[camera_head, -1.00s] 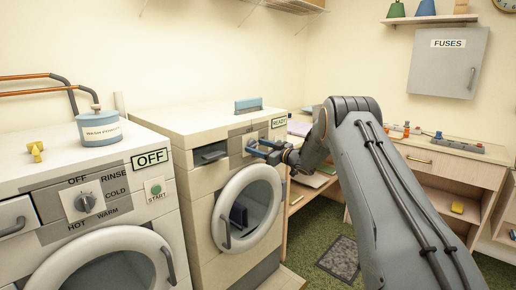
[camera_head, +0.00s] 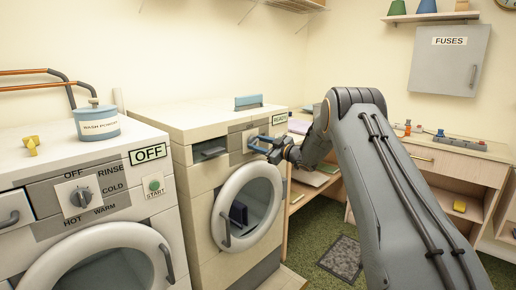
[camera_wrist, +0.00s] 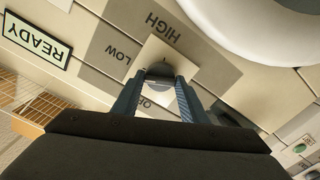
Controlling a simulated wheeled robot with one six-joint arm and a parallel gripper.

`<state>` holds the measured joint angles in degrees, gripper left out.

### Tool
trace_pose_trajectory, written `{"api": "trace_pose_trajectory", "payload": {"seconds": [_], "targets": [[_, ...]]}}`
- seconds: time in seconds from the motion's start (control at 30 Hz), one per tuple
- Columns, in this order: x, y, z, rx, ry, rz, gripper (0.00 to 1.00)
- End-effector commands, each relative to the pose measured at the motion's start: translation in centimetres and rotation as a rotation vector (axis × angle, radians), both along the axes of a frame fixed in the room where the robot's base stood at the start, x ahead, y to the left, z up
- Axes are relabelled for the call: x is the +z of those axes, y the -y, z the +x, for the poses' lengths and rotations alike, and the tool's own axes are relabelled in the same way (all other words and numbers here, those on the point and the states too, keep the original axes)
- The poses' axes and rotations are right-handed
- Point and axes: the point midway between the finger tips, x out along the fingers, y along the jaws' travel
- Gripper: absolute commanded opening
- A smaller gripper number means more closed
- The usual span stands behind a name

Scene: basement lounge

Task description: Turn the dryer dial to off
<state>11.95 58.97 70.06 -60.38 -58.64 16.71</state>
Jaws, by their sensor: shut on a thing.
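The dryer (camera_head: 192,186) is the cream machine in the middle of the head view, with a green-edged READY sign (camera_head: 279,119) on its panel. In the wrist view its grey dial (camera_wrist: 160,70) sits on a pale square plate, with HIGH and LOW printed beside it. Part of the OFF label (camera_wrist: 147,102) shows between the fingers. My gripper (camera_wrist: 158,84) has its two blue fingers shut on the dial, one on each side. In the head view my gripper (camera_head: 259,144) is at the dryer panel and hides most of the dial. The dial's pointing direction is unclear.
The washer (camera_head: 92,150) at left has its own dial, an OFF sign and a START button. A washing powder tin (camera_head: 97,124) stands on it. The round dryer door (camera_head: 246,208) is below the panel. A desk (camera_head: 452,168) stands at right.

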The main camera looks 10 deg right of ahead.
Motion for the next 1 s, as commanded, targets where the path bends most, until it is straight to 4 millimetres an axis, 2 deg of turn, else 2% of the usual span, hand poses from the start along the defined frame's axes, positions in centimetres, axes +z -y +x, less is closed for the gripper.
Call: {"api": "trace_pose_trajectory", "payload": {"seconds": [1.0], "targets": [[-0.31, 0.02, 0.04, 0.0, 0.544, -0.751, 0.17]]}}
